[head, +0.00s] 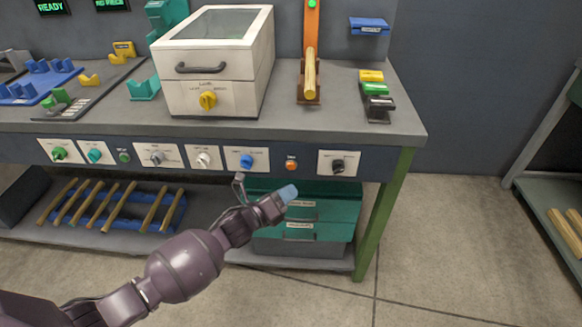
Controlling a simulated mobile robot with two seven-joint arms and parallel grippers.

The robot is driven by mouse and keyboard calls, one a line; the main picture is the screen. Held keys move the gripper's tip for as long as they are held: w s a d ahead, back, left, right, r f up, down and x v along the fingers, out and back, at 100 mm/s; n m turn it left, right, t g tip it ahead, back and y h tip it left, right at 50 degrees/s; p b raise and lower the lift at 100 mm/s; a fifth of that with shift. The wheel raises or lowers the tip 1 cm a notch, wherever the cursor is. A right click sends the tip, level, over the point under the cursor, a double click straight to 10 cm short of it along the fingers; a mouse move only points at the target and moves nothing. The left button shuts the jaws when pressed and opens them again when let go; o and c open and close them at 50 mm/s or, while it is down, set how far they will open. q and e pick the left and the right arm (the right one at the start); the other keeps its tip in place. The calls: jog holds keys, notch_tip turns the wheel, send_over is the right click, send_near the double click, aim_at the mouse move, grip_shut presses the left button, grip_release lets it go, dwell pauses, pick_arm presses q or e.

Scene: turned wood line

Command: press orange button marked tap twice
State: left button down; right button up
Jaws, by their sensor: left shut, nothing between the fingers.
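The orange button (291,165) sits on the dark front panel of the workbench, between the blue knob and the black knob. A small label is above it, too small to read. My left gripper (288,193) is shut and empty, a little below the orange button in the picture. Its pale blue fingertip appears in front of the teal drawers. I cannot tell how far it is from the panel; the button is not covered. My right gripper is not in view.
A blue knob (246,161) and a black knob (338,166) flank the button. A white machine (212,60) with a yellow knob and an orange stand (311,30) are on the bench top. Teal drawers (322,212) stand on the lower shelf.

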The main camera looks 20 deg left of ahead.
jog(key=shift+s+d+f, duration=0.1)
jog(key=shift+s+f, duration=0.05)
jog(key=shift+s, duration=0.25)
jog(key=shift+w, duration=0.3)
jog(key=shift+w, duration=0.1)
